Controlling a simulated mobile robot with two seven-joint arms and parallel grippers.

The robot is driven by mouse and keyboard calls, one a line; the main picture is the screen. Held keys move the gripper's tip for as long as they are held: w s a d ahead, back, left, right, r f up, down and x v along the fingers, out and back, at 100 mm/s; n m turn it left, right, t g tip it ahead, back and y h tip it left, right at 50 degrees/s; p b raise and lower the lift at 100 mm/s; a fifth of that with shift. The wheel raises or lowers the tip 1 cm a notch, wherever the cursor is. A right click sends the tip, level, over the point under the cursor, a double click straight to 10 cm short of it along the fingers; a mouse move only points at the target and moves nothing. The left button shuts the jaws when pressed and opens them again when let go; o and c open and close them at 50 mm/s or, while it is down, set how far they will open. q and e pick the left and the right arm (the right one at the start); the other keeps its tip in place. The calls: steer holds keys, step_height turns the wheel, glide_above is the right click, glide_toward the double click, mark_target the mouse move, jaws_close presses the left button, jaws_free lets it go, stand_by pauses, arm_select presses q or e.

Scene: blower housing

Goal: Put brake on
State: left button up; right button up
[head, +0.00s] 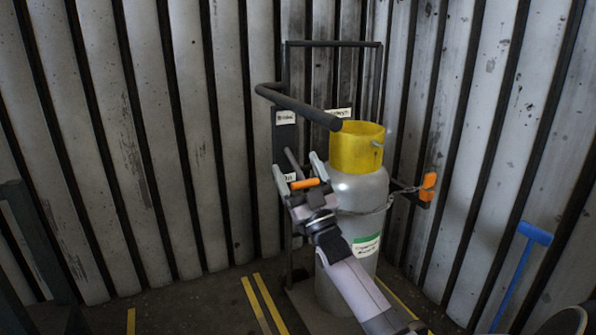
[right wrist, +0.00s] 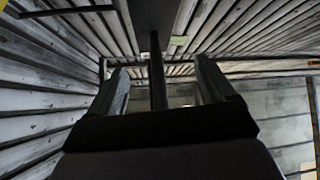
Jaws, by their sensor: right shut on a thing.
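A grey gas cylinder (head: 358,188) with a yellow collar (head: 357,147) stands upright on a dark trolley (head: 286,137). A dark rod-like lever (head: 292,161), which I take for the brake lever, stands at the trolley's left side. My right gripper (head: 298,166) reaches up to it from below, its fingers on either side of the rod. The right wrist view shows the dark rod (right wrist: 157,75) between the two fingers (right wrist: 161,70). A short orange bar (head: 305,183) crosses at the gripper; I cannot tell what it belongs to. My left gripper is out of view.
A thick dark handle (head: 300,106) juts out above my gripper. An orange clasp (head: 428,184) on a chain is right of the cylinder. Ribbed metal walls (head: 110,120) stand close behind. A blue T-handle (head: 534,234) is at the right. Yellow lines (head: 264,303) mark the floor.

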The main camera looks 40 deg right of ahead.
mark_target(300, 178)
steer(key=shift+a+f, duration=0.1)
steer(key=shift+f, duration=0.25)
steer(key=o, duration=1.4)
steer(key=shift+w, duration=0.1)
steer(key=shift+c, duration=0.2)
steer(key=shift+r, duration=0.15)
steer(key=p+v, duration=0.1)
steer(key=v, duration=0.4)
steer(key=shift+s+f, duration=0.25)
steer(key=shift+s, duration=0.05)
steer(key=shift+v, duration=0.8)
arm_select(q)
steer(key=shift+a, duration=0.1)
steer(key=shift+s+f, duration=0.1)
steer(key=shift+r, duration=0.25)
